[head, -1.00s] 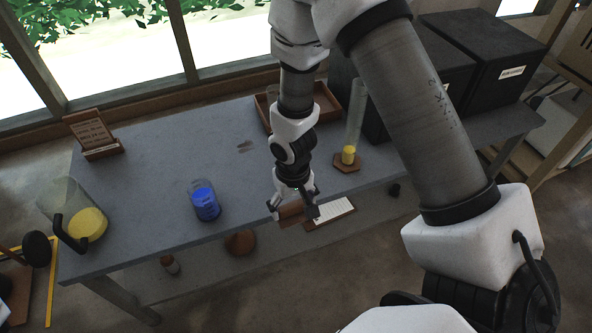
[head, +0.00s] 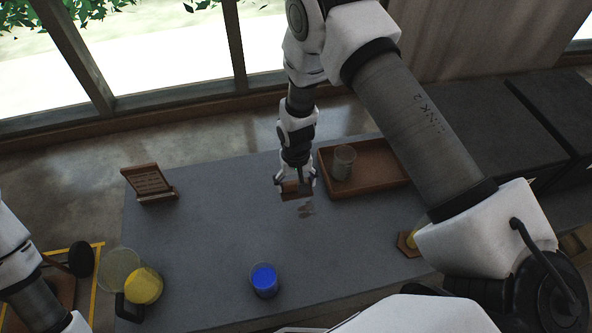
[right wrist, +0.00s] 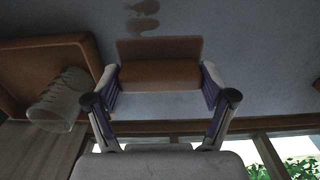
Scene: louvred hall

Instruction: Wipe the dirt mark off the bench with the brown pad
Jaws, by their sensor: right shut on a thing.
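The dirt mark (head: 306,210) is a brownish smudge on the grey bench (head: 215,225). It also shows at the top of the right wrist view (right wrist: 143,15). My right gripper (head: 295,184) is shut on the brown pad (head: 291,194), just behind and left of the mark in the head view. In the right wrist view the pad (right wrist: 160,75) sits between both fingers, beside the mark. I cannot tell whether the pad touches the bench. My left arm shows at the lower left of the head view, but its gripper is out of view.
A wooden tray (head: 378,178) with a clear beaker (head: 343,163) lies right of the gripper. A blue-filled beaker (head: 264,279) stands near the front, a yellow-filled jug (head: 143,287) at front left. A sign (head: 148,182) stands back left. The bench left of the mark is clear.

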